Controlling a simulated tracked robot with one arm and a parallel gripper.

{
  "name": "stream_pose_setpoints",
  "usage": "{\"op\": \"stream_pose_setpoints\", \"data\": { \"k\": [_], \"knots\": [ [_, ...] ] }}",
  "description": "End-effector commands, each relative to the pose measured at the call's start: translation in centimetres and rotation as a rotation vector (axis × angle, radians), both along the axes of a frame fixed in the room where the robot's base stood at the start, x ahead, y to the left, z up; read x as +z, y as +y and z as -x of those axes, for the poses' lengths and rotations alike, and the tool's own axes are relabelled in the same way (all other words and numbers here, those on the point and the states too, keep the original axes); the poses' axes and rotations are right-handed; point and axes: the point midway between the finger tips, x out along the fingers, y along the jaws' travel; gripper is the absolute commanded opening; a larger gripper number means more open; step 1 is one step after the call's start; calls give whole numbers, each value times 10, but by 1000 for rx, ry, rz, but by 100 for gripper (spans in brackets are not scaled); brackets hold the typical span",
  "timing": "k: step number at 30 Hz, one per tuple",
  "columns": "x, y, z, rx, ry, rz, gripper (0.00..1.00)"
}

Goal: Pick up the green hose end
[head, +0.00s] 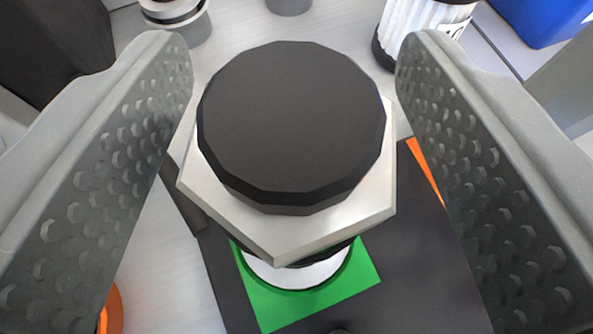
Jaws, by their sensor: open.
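A hose end with a black round cap (290,125) and a silver hexagonal collar (290,228) stands upright in the middle of the head view. Its lower part sits over a green square (352,283) on a dark plate (420,270). My gripper (293,75) is open, with one dimpled grey finger on each side of the hose end. Gaps show between both fingers and the cap. The lower body of the hose end is mostly hidden beneath the collar.
A white ribbed cylinder (425,22) with a black base stands at the back right, near a blue container (540,18). A silver and dark round fitting (178,18) is at the back left. Orange shows at the lower left (112,310).

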Motion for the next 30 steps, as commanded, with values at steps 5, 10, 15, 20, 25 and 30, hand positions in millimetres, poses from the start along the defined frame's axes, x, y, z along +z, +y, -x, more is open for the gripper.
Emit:
{"op": "stream_pose_setpoints", "data": {
  "k": [5, 10, 15, 20, 25, 30],
  "knots": [
    [0, 0, 0, 0, -1, 0, 55],
    [1, 0, 0, 0, -1, 0, 8],
    [1, 0, 0, 0, -1, 0, 0],
    [2, 0, 0, 0, -1, 0, 0],
    [14, -1, 0, -1, -4, 1, 0],
    [41, -1, 0, -1, -6, 2, 0]
  ]
}}
